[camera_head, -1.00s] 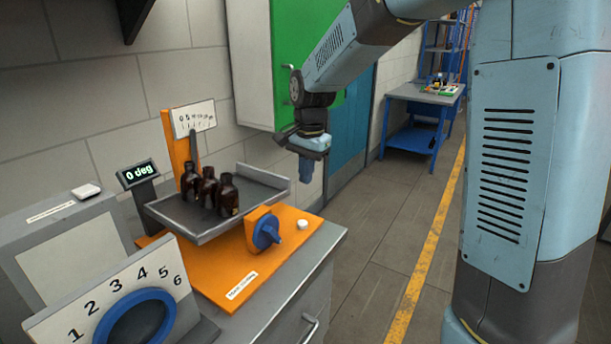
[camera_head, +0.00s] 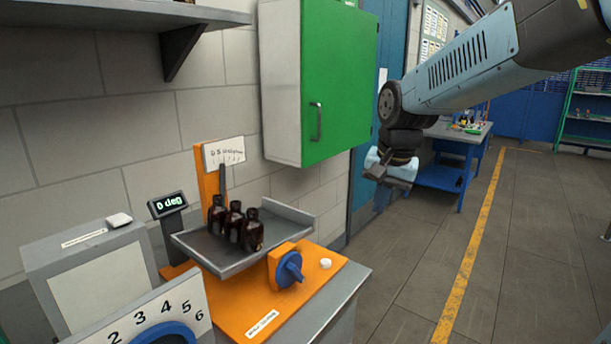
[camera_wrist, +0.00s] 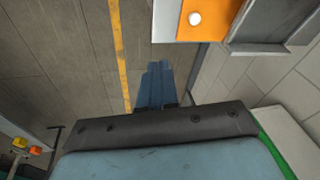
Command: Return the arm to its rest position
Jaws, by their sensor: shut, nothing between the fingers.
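My gripper (camera_head: 389,172) hangs in the air to the right of the bench, in front of the blue door and apart from everything. In the wrist view its fingers (camera_wrist: 156,84) are together with nothing between them, over the bare floor. My arm reaches in from the upper right in the head view. Three amber bottles (camera_head: 234,224) stand upright in a row on the grey tray (camera_head: 213,262) of the orange tilting device. My gripper is well clear of them.
The orange base (camera_head: 244,322) has a blue knob (camera_head: 290,269) and a white button (camera_head: 325,263). A display (camera_head: 167,204) reads 0 deg. A green cabinet (camera_head: 318,82) hangs on the wall. A blue workbench (camera_head: 445,176) stands behind my gripper. The floor at right is free.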

